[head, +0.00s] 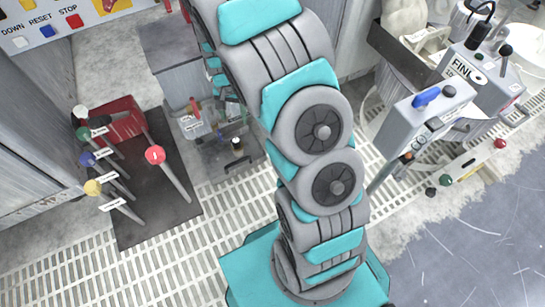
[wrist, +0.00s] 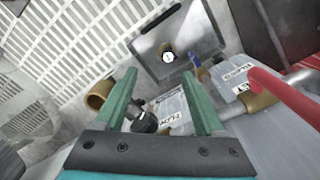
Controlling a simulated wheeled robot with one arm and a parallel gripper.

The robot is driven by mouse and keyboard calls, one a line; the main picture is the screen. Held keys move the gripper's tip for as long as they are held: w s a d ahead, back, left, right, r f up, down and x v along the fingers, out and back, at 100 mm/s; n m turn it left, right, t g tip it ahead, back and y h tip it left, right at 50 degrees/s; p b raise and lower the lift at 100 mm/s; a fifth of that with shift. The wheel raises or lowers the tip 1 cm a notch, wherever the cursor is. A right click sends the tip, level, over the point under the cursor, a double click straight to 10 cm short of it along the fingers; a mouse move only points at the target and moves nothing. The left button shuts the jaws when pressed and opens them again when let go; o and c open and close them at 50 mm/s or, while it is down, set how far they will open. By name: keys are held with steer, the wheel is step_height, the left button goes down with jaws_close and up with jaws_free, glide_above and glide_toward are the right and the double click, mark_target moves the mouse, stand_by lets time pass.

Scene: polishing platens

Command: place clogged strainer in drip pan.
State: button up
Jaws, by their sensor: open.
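In the wrist view my gripper (wrist: 160,78) is open, its two green fingers apart with no object held between them. A grey metal tray (wrist: 203,28), which looks like the drip pan, lies beyond the fingertips. A brass ring-like cylinder (wrist: 98,95) is just left of the left finger. I cannot tell for certain which brass piece is the clogged strainer. My arm covers the middle of the head view, and my fingers cannot be made out there.
A black knob (wrist: 145,122) and labelled grey blocks (wrist: 172,112) lie between and beside the fingers. A red bar (wrist: 285,95) crosses at right. In the head view, coloured levers (head: 110,170) stand at left and a grey control box (head: 425,115) at right.

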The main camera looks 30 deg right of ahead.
steer(key=s+a+r+n+g, duration=0.15)
steer(key=s+r+n, duration=0.35)
steer(key=s+r, duration=1.55)
steer(key=s+r+n, duration=0.1)
steer(key=s+n, duration=0.2)
steer(key=s, duration=1)
steer(key=shift+s+a+r, duration=0.25)
steer(key=shift+s+a, duration=0.05)
